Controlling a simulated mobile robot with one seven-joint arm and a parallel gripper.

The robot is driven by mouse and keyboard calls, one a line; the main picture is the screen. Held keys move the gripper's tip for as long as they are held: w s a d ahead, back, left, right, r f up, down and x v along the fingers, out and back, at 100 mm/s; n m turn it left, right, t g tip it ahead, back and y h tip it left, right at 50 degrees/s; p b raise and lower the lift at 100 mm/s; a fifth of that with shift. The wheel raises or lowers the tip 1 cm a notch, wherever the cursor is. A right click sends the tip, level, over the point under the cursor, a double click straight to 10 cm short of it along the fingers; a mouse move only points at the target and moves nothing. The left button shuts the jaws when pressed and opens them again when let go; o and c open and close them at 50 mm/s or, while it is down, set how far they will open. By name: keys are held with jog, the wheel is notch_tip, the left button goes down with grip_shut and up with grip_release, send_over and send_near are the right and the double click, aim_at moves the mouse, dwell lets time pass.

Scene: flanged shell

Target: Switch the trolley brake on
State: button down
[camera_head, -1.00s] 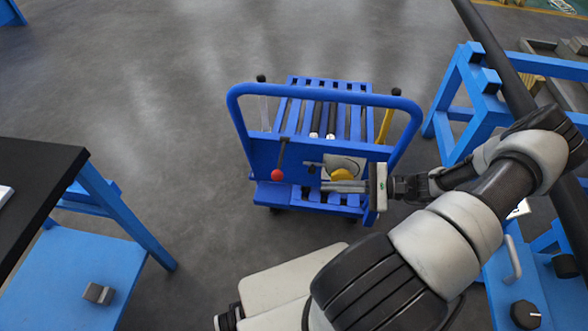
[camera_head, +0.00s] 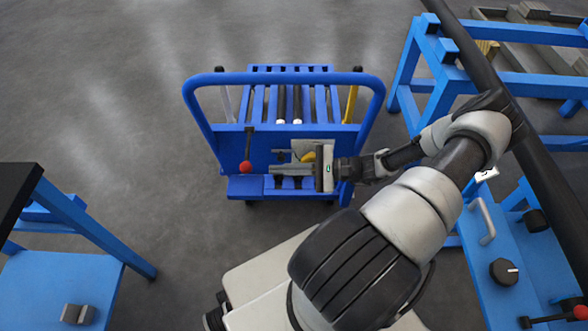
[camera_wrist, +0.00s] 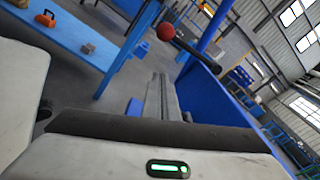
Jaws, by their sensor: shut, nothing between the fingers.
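The blue trolley (camera_head: 222,140) stands ahead on the floor, with a tall push handle and a slatted deck. A lever with a red ball knob (camera_head: 245,167) hangs down on its near panel; the red knob also shows in the wrist view (camera_wrist: 166,32), beyond my fingers and a little to the right of them. My gripper (camera_head: 270,169) is shut and empty, pointing left in front of the panel. Its fingertips are to the right of the red knob, with a small gap apparent. A yellow part (camera_head: 309,156) on the panel is partly hidden behind my gripper.
A blue bench with a black top (camera_head: 20,205) stands at the left, with a small grey block (camera_head: 77,314) on its lower shelf. A blue frame (camera_head: 440,75) and a blue panel with a black knob (camera_head: 503,271) stand at the right. The floor left of the trolley is clear.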

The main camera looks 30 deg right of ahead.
aim_at(248, 150)
jog(key=shift+w+a+r, duration=0.15)
jog(key=shift+a+r, duration=0.35)
jog(key=shift+a, duration=0.35)
jog(key=shift+w+a+r, duration=0.15)
jog(key=shift+a+r, duration=0.35)
jog(key=shift+a, duration=0.35)
jog(key=shift+w+a+r, duration=0.15)
jog(key=shift+a+r, duration=0.35)
jog(key=shift+a, duration=0.35)
jog(key=shift+r, duration=0.15)
